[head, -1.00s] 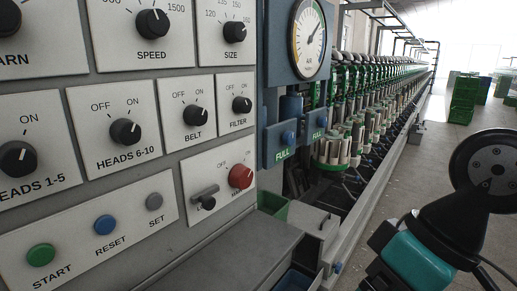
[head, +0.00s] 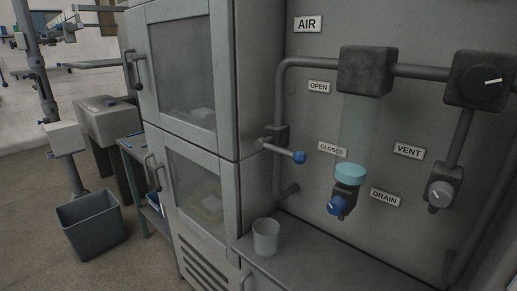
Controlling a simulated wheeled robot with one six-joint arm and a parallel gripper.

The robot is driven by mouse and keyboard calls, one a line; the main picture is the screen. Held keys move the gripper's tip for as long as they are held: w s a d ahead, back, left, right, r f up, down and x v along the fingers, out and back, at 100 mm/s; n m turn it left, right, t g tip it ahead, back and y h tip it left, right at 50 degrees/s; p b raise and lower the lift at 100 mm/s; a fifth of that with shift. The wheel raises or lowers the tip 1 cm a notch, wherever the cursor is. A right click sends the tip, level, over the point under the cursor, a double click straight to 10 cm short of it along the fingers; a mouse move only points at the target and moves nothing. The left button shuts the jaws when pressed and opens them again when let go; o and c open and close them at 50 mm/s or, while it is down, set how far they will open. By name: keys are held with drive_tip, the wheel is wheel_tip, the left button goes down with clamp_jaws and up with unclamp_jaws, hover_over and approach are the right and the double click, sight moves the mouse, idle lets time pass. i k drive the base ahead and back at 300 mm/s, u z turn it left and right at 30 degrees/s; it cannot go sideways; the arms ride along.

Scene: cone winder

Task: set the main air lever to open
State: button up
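The main air lever (head: 284,151) is a short grey handle with a blue ball end, on a valve on the vertical grey pipe under the AIR sign (head: 308,23). It sticks out sideways to the right, slightly downward. Its ball is just left of and slightly below the CLOSED label (head: 332,148). The OPEN label (head: 319,87) is higher up, beside the pipe. My gripper is not in view.
A grey ledge (head: 310,246) below the pipes bears a pale cup (head: 266,236). A drain knob (head: 337,205) and a vent knob (head: 440,194) are to the right. Left are a glass-doored cabinet (head: 236,75) and a grey bin (head: 92,222) on open floor.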

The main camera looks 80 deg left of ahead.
sight(299, 157)
drive_tip(key=u, duration=2.15)
drive_tip(key=k, duration=0.05)
drive_tip(key=u, duration=0.1)
